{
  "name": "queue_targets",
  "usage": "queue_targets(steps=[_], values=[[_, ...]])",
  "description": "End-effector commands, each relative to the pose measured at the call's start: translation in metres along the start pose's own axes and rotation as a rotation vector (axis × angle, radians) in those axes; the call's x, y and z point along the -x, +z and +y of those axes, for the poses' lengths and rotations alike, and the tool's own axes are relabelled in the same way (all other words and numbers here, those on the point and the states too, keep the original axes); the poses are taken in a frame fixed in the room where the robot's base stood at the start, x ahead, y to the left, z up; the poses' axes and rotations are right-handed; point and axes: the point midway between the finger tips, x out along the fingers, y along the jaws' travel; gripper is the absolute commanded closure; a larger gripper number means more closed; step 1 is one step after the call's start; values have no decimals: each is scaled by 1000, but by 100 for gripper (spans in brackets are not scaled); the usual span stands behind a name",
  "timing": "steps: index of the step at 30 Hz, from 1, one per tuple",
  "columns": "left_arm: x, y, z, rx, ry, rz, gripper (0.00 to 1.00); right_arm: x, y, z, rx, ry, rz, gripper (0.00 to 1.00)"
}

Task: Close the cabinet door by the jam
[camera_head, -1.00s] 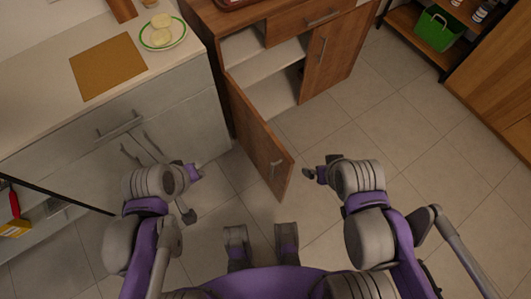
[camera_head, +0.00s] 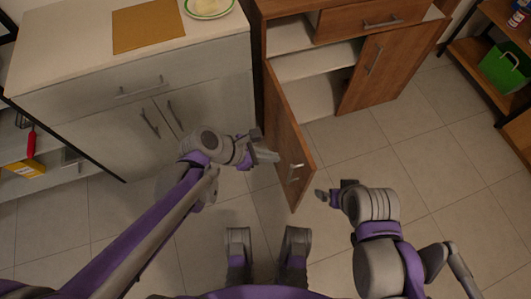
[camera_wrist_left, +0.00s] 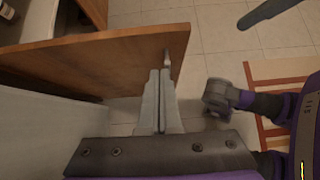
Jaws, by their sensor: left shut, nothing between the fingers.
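The open wooden cabinet door (camera_head: 284,125) stands swung out from the brown cabinet, with its metal handle (camera_head: 295,172) near the free end. My left gripper (camera_head: 272,157) is shut and empty, close to the left face of the door. In the left wrist view the shut fingers (camera_wrist_left: 160,78) point at the door panel (camera_wrist_left: 95,65), near its free end and handle (camera_wrist_left: 167,58). I cannot tell whether they touch it. My right gripper (camera_head: 322,195) is to the right of the door, apart from it; its jaw state is unclear. No jam is clearly identifiable.
The brown cabinet (camera_head: 388,50) has a second door (camera_head: 372,72) on the right and a drawer (camera_head: 350,22) above. A white counter (camera_head: 75,55) with grey doors stands on the left. A shelf with a green bin (camera_head: 505,68) is at the right. Tiled floor lies clear.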

Motion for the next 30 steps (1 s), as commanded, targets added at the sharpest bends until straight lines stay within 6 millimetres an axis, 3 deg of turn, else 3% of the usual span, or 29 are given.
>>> queue_targets(steps=[1, 6, 12, 30], values=[[-15, -2, 0, -3, -5, 0, 100, -8, 3, 0, 0, 0, -3, 0], [-51, -2, 0, -3, -3, 0, 100, -21, 6, 0, 0, 0, -7, 0], [-70, 19, 0, -3, -2, 1, 100, -24, 8, 0, 0, 0, -9, 0], [-78, 28, 0, -1, 2, 2, 100, -26, 8, 0, 0, 0, -9, 0]])
